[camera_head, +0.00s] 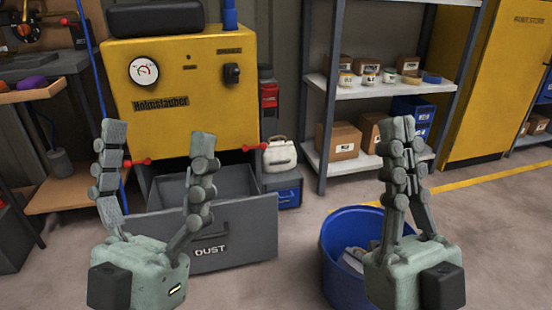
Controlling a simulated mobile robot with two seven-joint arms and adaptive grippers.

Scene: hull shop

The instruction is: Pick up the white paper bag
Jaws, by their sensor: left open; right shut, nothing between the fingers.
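A small white object with a rounded top, like a closed bag (280,157), stands on a grey unit with a blue drawer, right of the yellow machine. I cannot tell whether it is paper. Whitish things (352,261) lie in a blue bin (335,240), partly hidden by my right gripper. My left gripper (158,137) is open and empty, pointing up before the dust drawer, left of the white bag. My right gripper (403,125) is shut and empty, pointing up in front of the bin's right side. Neither appears to touch the bag.
The yellow dust machine (195,85) has its grey DUST drawer (240,235) pulled open. Shelves (370,90) with cartons and jars stand behind the bin. A yellow cabinet (490,100) is at right, a wooden bench (50,95) at left. Floor at right is clear.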

